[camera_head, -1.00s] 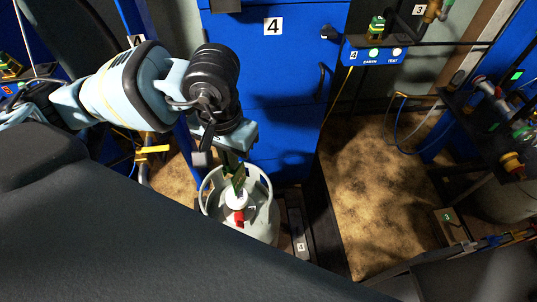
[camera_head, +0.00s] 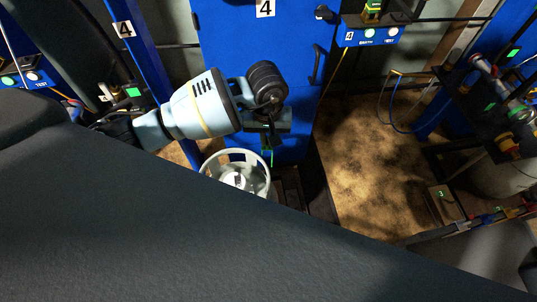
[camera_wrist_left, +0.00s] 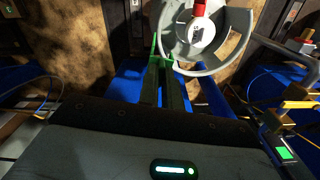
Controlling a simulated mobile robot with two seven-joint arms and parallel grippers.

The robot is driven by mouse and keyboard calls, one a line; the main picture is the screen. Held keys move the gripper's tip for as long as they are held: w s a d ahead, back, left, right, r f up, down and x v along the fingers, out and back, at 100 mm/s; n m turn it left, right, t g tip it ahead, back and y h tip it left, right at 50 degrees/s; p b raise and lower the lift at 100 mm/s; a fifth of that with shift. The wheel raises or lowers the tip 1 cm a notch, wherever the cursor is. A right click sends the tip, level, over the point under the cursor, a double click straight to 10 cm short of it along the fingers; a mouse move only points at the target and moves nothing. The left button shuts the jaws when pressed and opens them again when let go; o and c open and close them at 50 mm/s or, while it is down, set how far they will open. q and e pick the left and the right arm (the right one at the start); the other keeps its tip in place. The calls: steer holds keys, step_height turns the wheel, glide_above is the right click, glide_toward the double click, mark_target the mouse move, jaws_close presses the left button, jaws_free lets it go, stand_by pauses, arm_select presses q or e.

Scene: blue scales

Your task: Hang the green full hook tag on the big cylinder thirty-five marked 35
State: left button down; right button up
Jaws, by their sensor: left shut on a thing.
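The big grey-white cylinder (camera_head: 264,167) stands below the blue cabinet in the head view, its lower part hidden by my own body. In the left wrist view its round collar (camera_wrist_left: 238,52) surrounds a top with a red part; I cannot read a 35. My left gripper (camera_head: 268,141) is shut on the green tag (camera_head: 270,157), which hangs just above and behind the collar's right side. In the left wrist view, the tag (camera_wrist_left: 155,48) shows at the fingertips (camera_wrist_left: 164,72), beside the collar. I cannot tell whether it touches. My right gripper is out of view.
The blue cabinet (camera_head: 240,55) marked 4 stands close behind the gripper. A blue control box (camera_head: 372,32) is at upper right. Pipes and valves (camera_head: 490,85) crowd the right. The brown floor (camera_head: 365,150) between is clear.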

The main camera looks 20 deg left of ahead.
mark_target(269, 149)
arm_select(q)
steer(key=shift+n, duration=0.6)
steer(key=f, duration=0.4)
steer(key=d+f, duration=0.1)
steer(key=f, duration=0.2)
steer(key=shift+s, duration=0.3)
steer(key=shift+f, duration=0.35)
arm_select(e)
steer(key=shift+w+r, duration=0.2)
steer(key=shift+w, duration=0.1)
arm_select(q)
steer(key=shift+s+a, duration=0.1)
